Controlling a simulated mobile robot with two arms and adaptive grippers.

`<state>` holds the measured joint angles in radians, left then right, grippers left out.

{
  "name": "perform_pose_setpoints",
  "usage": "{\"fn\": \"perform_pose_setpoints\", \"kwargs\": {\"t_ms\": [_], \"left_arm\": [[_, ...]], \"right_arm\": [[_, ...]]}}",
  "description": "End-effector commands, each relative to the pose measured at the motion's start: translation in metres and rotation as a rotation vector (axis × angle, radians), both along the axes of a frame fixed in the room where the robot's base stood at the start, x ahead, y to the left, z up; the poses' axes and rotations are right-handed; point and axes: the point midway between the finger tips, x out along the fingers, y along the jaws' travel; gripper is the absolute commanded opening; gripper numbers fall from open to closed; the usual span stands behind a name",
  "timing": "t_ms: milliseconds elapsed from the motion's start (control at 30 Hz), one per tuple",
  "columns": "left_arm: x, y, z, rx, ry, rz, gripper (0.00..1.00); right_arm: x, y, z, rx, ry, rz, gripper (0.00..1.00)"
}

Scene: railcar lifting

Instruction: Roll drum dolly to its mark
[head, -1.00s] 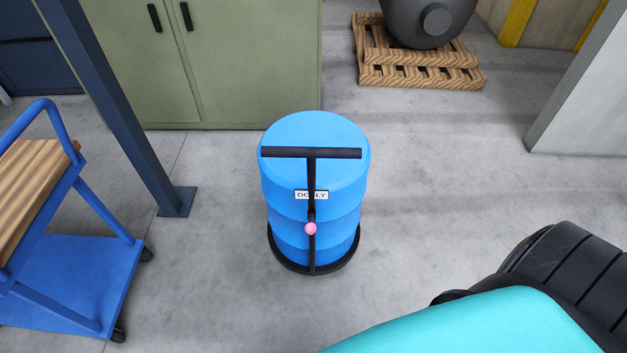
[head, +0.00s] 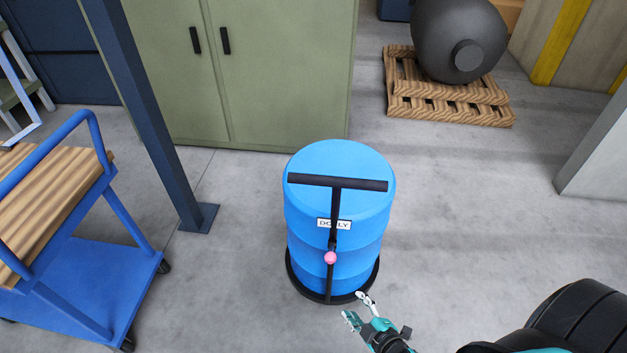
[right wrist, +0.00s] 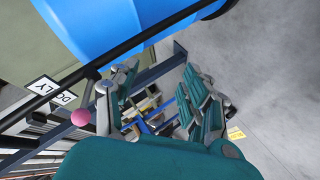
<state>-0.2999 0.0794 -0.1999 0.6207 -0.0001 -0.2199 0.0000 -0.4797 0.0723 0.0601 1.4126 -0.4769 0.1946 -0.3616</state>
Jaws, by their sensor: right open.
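The drum dolly is a blue drum (head: 340,210) standing upright on a round black base (head: 310,292). A black T-shaped handle (head: 337,183) rises on its near side, with a pink ball (head: 330,258) on the post and a white label (head: 334,224) behind it. My right gripper (head: 357,306) is open and empty, just in front of the base at the lower right. In the right wrist view the open fingers (right wrist: 160,90) are beside the handle post, and the pink ball (right wrist: 80,117) lies left of them. My left gripper is not in view.
A blue cart (head: 75,290) with a wooden top stands at left, beside a dark post (head: 160,120). A green cabinet (head: 270,70) is behind the drum. A pallet (head: 450,105) with a dark tank (head: 455,40) is at back right. Floor right of the drum is clear.

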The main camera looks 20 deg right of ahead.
Motion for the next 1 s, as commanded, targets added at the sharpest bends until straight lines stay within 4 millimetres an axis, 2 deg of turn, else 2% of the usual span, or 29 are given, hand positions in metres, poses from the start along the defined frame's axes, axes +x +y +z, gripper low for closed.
{"fn": "perform_pose_setpoints", "kwargs": {"t_ms": [33, 100, 200, 300, 333, 400, 467, 633, 767, 1000], "left_arm": [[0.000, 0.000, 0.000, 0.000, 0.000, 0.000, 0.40], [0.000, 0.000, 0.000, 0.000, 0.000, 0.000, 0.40], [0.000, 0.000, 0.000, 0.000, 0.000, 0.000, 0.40], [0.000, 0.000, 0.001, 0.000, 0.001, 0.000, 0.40], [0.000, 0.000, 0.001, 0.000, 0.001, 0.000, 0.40], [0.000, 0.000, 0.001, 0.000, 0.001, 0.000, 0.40], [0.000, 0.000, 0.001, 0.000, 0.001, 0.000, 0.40], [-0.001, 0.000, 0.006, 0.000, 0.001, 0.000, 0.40], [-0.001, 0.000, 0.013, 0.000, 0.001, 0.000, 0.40], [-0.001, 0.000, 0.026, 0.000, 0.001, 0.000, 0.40]], "right_arm": [[0.017, -0.006, 0.049, -0.094, -0.124, 0.054, 0.48], [0.032, -0.011, 0.111, -0.238, -0.276, 0.128, 0.48], [0.040, -0.011, 0.189, -0.433, -0.456, 0.215, 0.48], [0.039, -0.007, 0.244, -0.592, -0.580, 0.278, 0.48], [0.038, -0.005, 0.256, -0.629, -0.605, 0.292, 0.48], [0.035, -0.003, 0.276, -0.693, -0.650, 0.316, 0.48], [0.034, 0.000, 0.286, -0.726, -0.674, 0.329, 0.48], [0.046, 0.004, 0.295, -0.744, -0.688, 0.335, 0.48], [0.069, 0.009, 0.300, -0.741, -0.688, 0.333, 0.48], [0.120, 0.022, 0.307, -0.739, -0.687, 0.332, 0.48]]}}
